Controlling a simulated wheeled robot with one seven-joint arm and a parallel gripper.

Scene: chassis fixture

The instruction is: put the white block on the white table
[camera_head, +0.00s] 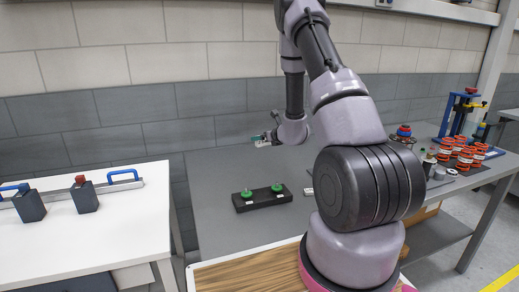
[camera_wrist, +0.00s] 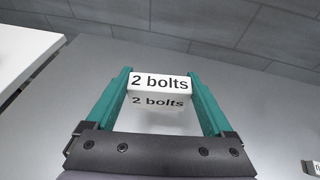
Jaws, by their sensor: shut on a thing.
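My gripper (camera_wrist: 160,98) has two green fingers, closed on the sides of a white block (camera_wrist: 160,79) that carries the words "2 bolts". In the head view my gripper (camera_head: 262,141) hangs above the grey table, near the tiled wall, with the white block barely visible at its tip. The white table (camera_head: 110,229) stands to the left in the head view. Its edge also shows at the upper left of the wrist view (camera_wrist: 22,48). The block is apart from the white table.
The grey table (camera_head: 225,222) holds a black fixture (camera_head: 263,201) with green knobs. Several orange parts (camera_head: 466,158) stand at the right.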

